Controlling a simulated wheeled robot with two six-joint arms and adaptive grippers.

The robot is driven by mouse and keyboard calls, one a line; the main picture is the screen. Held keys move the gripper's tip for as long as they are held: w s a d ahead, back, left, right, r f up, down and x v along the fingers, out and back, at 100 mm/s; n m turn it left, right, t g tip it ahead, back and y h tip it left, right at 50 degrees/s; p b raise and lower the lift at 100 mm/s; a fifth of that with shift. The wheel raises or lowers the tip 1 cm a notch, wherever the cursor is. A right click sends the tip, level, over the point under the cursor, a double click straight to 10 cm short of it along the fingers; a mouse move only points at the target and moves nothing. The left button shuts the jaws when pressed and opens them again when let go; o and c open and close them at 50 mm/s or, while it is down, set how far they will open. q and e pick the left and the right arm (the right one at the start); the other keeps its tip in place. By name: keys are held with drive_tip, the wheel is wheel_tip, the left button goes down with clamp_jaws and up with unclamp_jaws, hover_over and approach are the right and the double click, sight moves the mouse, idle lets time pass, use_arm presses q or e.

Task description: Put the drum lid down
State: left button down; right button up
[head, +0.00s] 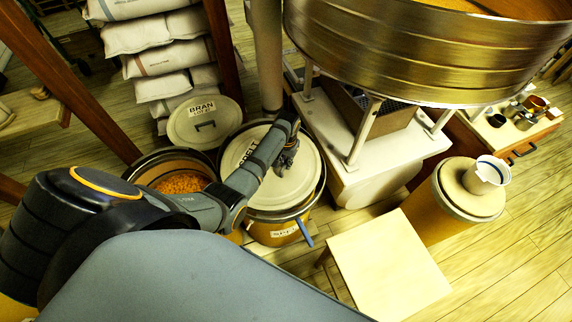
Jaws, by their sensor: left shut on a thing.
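A round cream drum lid (297,185) with partly hidden dark lettering is over the middle drum (275,231). The lid looks nearly level and roughly centred within the drum's rim. I cannot tell whether it rests on the rim or hangs just above it. My left gripper (286,161) is shut on the lid's handle, which the fingers hide. My left arm crosses the lid's left part and hides some of it. My right gripper is not in view.
Sacks (160,60) are piled at the back. A big metal sifter (420,50) overhangs the right. A pale stool (385,265) and another drum (440,212) stand at right.

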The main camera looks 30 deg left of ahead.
use_arm(q)
drive_tip(key=c, duration=1.9)
unclamp_jaws()
drive_tip(key=shift+s+f, duration=0.1)
drive_tip(key=o, duration=0.5)
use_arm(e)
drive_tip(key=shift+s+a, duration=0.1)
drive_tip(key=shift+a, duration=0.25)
use_arm(q)
drive_tip(key=shift+r, duration=0.25)
wheel_tip(320, 180, up, 12)
drive_tip(key=shift+d, duration=0.15)
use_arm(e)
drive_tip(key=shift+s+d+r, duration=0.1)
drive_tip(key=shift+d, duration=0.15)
